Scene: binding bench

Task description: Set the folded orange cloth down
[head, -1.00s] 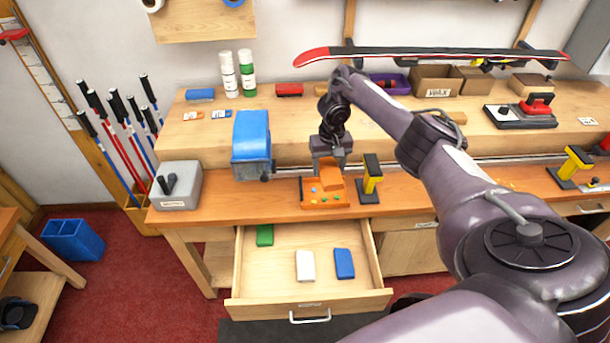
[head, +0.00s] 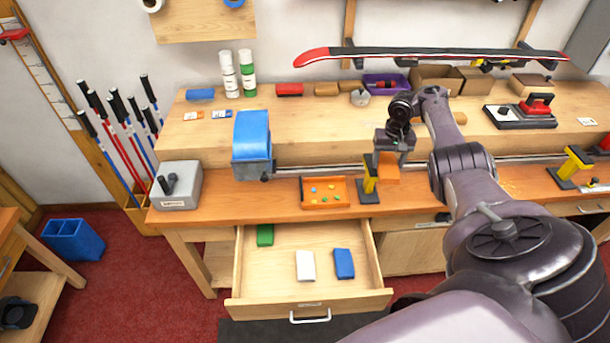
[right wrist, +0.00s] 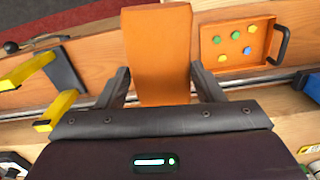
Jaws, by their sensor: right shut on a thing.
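The folded orange cloth (head: 388,170) hangs from my right gripper (head: 390,147), just right of a yellow and black clamp (head: 370,180) near the front of the bench. In the right wrist view the cloth (right wrist: 158,50) is a flat orange rectangle between the two dark fingers of the gripper (right wrist: 162,88), which is shut on it. I cannot tell whether the cloth's lower edge touches the bench top. My left gripper is not in view.
An orange tray (head: 309,202) with several coloured pieces sits left of the clamp. The drawer (head: 285,285) below is open, holding green, white and blue blocks. A blue device (head: 252,140) stands further left.

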